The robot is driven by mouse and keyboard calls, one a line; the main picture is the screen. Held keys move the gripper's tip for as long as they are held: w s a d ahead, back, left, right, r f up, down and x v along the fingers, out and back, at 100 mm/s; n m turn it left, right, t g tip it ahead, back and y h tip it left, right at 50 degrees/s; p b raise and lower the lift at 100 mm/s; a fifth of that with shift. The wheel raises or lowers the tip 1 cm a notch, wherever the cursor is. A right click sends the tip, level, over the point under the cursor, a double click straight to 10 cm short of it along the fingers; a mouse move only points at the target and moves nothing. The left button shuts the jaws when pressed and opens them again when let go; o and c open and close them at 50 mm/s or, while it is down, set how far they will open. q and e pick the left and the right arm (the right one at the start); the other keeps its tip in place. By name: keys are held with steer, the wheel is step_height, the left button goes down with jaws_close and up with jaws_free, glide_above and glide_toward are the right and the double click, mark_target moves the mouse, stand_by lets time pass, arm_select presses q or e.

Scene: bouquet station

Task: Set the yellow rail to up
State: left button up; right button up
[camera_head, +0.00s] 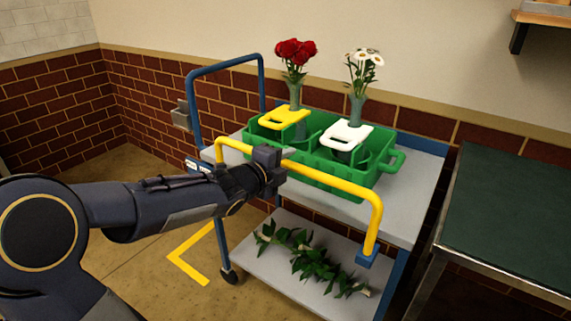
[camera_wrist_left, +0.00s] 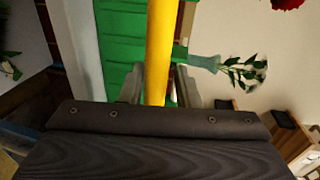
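The yellow rail (camera_head: 335,183) is a bent bar along the front edge of the blue-framed cart. Its right leg rises from a blue mount at the front corner, and the bar stands above the deck edge. My left gripper (camera_head: 270,168) is at the bar, left of its middle. In the left wrist view, the rail (camera_wrist_left: 159,50) runs between the two fingers (camera_wrist_left: 157,88), which sit close on both sides of it and look closed on it. The exact contact is partly hidden by the gripper body. My right gripper is in neither view.
Behind the rail, a green crate (camera_head: 325,180) on the grey deck holds vases of red (camera_head: 296,52) and white flowers (camera_head: 364,62), with yellow and white handled pieces. Greenery (camera_head: 310,262) lies on the lower shelf. A green-topped table (camera_head: 510,215) stands close at right.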

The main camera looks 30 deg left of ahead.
arm_select(q)
steer(key=shift+o, duration=1.1)
steer(key=shift+r, duration=0.2)
steer(key=shift+o, duration=0.2)
steer(key=shift+f, duration=0.1)
steer(key=p+v, duration=0.2)
steer(key=v, duration=0.5)
steer(key=shift+s, duration=0.4)
steer(key=shift+a, duration=0.1)
